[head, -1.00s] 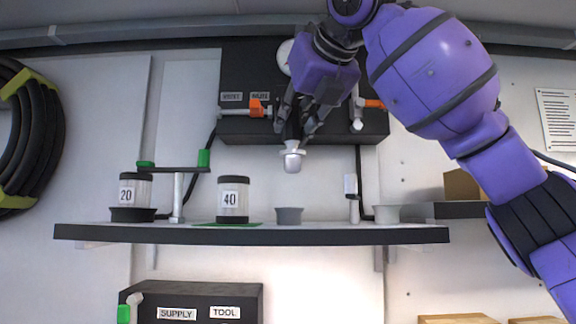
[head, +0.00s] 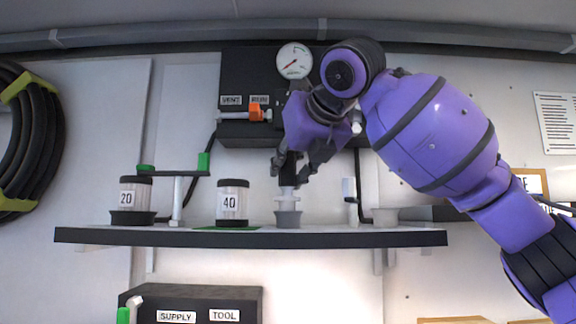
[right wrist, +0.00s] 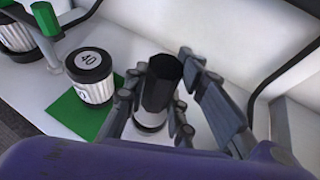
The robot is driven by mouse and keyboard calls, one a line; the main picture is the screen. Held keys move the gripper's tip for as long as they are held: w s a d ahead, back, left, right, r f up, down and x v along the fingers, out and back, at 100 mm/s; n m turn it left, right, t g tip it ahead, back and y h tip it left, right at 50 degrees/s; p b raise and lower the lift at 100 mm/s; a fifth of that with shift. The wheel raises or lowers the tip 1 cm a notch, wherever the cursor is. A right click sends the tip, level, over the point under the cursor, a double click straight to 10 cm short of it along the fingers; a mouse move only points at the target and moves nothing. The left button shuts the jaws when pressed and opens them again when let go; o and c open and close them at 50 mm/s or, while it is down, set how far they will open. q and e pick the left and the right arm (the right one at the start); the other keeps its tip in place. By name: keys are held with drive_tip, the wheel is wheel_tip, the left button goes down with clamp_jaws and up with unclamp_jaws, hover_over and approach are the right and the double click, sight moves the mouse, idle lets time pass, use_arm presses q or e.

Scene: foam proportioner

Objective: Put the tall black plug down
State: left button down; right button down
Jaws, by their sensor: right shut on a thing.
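The tall black plug (right wrist: 160,85) has a black many-sided top and a pale lower part. In the head view its pale lower part (head: 287,194) shows below my right gripper (head: 291,176), upright, at the mouth of a small grey cup (head: 288,218) on the shelf. I cannot tell how deep the lower end sits in the cup. My right gripper (right wrist: 160,103) is shut on the plug's black top, with fingers on both sides. My left gripper is not in view.
The shelf (head: 250,237) also holds a canister marked 40 (head: 232,203) on a green mat (right wrist: 78,114), a canister marked 20 (head: 130,197) in a dark holder, and a pale cup (head: 385,215). A black panel with a gauge (head: 294,61) hangs behind.

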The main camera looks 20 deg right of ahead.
drive_tip(key=c, duration=1.5)
unclamp_jaws()
drive_tip(key=shift+o, duration=0.2)
drive_tip(key=shift+s+r, duration=0.2)
drive_tip(key=v, duration=1.1)
drive_tip(key=shift+s, duration=0.25)
